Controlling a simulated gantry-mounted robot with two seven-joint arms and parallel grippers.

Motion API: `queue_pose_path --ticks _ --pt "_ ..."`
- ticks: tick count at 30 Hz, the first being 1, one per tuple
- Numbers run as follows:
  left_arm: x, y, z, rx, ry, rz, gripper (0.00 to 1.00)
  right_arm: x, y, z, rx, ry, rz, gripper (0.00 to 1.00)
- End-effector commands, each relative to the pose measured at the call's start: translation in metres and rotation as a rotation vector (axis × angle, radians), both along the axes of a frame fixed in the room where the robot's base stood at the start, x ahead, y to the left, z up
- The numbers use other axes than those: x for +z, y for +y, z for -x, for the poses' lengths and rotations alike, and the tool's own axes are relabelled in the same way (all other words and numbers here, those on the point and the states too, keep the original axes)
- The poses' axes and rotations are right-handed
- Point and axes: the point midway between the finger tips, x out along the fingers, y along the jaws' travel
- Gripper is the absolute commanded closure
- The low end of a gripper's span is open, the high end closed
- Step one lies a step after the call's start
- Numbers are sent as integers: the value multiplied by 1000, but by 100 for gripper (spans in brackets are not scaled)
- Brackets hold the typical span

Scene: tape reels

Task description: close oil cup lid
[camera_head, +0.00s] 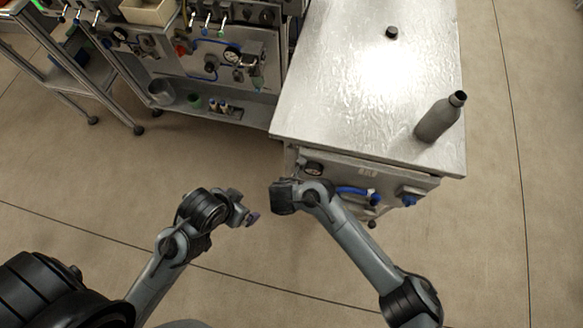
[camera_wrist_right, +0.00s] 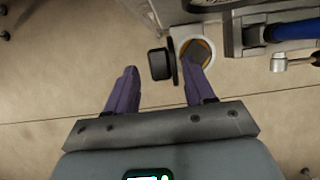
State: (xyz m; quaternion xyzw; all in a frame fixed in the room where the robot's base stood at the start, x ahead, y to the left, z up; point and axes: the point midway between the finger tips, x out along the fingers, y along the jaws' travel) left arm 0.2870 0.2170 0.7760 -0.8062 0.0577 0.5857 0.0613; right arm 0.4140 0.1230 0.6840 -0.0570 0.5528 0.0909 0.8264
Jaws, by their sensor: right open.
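In the right wrist view the oil cup (camera_wrist_right: 209,44) shows a round pale rim with an orange ring inside, partly covered by my right fingertip. Its black lid (camera_wrist_right: 158,64) stands open on edge to the left of the ring, with a thin dark disc edge facing the cup. My right gripper (camera_wrist_right: 163,72) is open, with one purple finger on each side of the lid; contact cannot be told. In the head view my right gripper (camera_head: 281,184) is at the left front of the steel cabinet, and the cup is hidden. My left gripper (camera_head: 252,219) hangs over the floor; its jaw opening is unclear.
The steel table (camera_head: 345,95) carries a grey bottle (camera_head: 437,120) and a small black cap (camera_head: 392,32). A gauge (camera_head: 313,168) and a blue-handled part (camera_head: 355,191) are on its front. A panel bench (camera_head: 205,60) stands at the back left.

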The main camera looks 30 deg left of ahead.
Motion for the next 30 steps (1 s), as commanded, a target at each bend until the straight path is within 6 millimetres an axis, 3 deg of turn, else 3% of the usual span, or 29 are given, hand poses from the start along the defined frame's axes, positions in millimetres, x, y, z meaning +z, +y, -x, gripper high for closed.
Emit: queue_pose_path --ticks 4,14,23,30 --pt "-6 2 0 -3 0 -6 0 -9 1 -3 0 -1 1 47" --pt "-6 3 0 -4 1 -9 0 -10 1 -4 0 -1 0 47" --pt "-6 1 0 1 1 -2 0 -10 1 -4 0 -1 0 93" --pt "-6 -1 0 5 1 5 0 -10 1 -4 -1 0 -3 95"
